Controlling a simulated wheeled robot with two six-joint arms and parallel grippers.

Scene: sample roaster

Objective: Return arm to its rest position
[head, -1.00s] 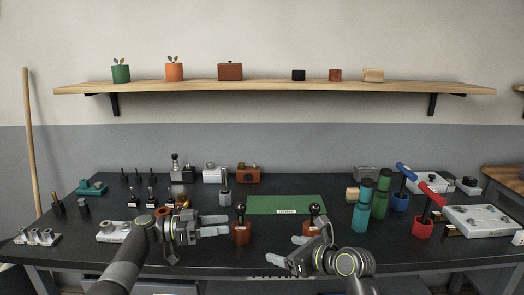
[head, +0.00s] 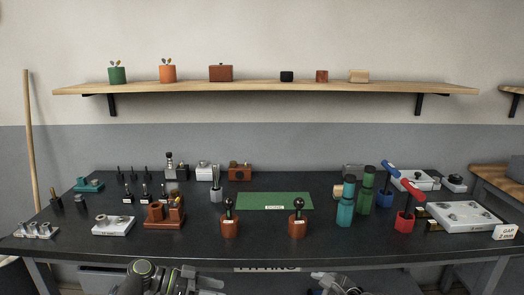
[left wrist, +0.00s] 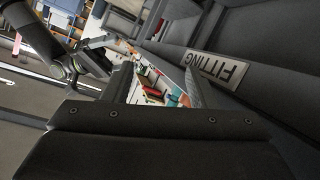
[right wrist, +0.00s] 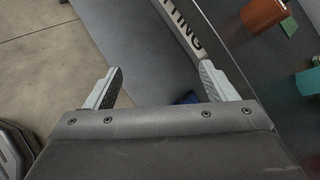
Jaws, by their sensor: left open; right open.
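My left gripper (head: 208,288) is low at the bottom edge of the head view, in front of the table's front edge. Its two fingers stand apart with nothing between them in the left wrist view (left wrist: 157,90). My right gripper (head: 322,282) is also at the bottom edge, right of centre and partly cut off. In the right wrist view its fingers (right wrist: 160,85) are spread and empty. Both grippers are clear of the things on the table. Two brown holders with black-knobbed tampers, a left one (head: 230,218) and a right one (head: 298,218), stand upright near the table's front.
The black table (head: 270,245) has a clear front strip. A green mat (head: 275,201) lies in the middle. A teal grinder (head: 345,208) and a red-handled tool (head: 406,212) stand at the right. A brown stand (head: 165,214) is at the left. A FITTING label (left wrist: 217,70) marks the table front.

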